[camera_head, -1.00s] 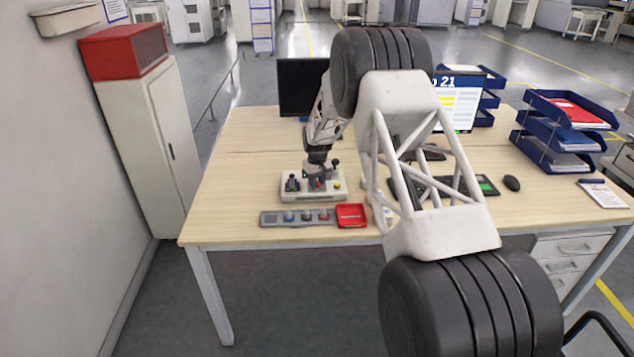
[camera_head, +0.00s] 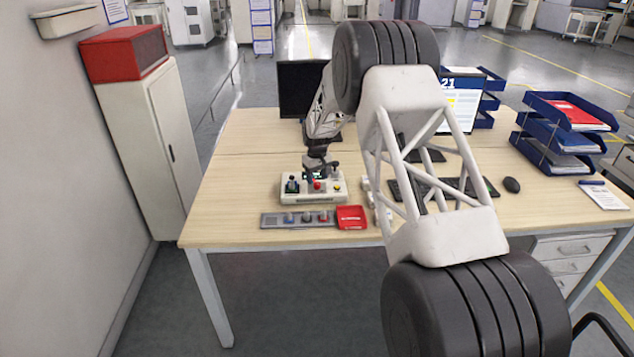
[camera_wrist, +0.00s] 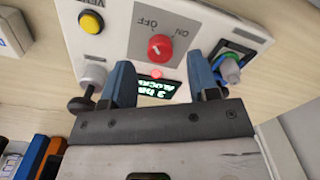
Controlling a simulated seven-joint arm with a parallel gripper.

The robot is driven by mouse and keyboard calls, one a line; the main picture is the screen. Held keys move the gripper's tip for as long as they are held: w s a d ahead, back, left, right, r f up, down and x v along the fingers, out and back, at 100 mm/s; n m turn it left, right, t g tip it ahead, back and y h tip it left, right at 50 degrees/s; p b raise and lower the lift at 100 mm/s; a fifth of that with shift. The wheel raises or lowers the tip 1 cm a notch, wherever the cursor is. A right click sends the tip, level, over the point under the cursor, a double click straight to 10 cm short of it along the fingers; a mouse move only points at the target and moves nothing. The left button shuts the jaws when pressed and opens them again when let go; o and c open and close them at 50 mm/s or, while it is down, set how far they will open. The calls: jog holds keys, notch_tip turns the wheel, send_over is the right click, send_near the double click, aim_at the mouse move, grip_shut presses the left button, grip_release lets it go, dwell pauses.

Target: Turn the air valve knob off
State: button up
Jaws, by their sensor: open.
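The air valve knob is a round red knob (camera_wrist: 160,48) on a pale control box (camera_wrist: 120,38), with ON and OFF printed beside it. I cannot tell for sure which word its mark points at. In the head view the box (camera_head: 313,199) stands on the desk, with the red knob (camera_head: 317,185) at its middle. My gripper (camera_wrist: 161,72) is open, its two blue fingers apart and nothing between them. The fingertips are just short of the knob, one toward each side of it. In the head view my gripper (camera_head: 318,166) hangs above the box.
On the box are a yellow button (camera_wrist: 91,22), a small lit display (camera_wrist: 157,89) partly hidden by my gripper, and a fitting with blue and green rings (camera_wrist: 230,68). The desk's left side is clear.

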aim_at(317, 183)
jog(key=shift+r, duration=2.3)
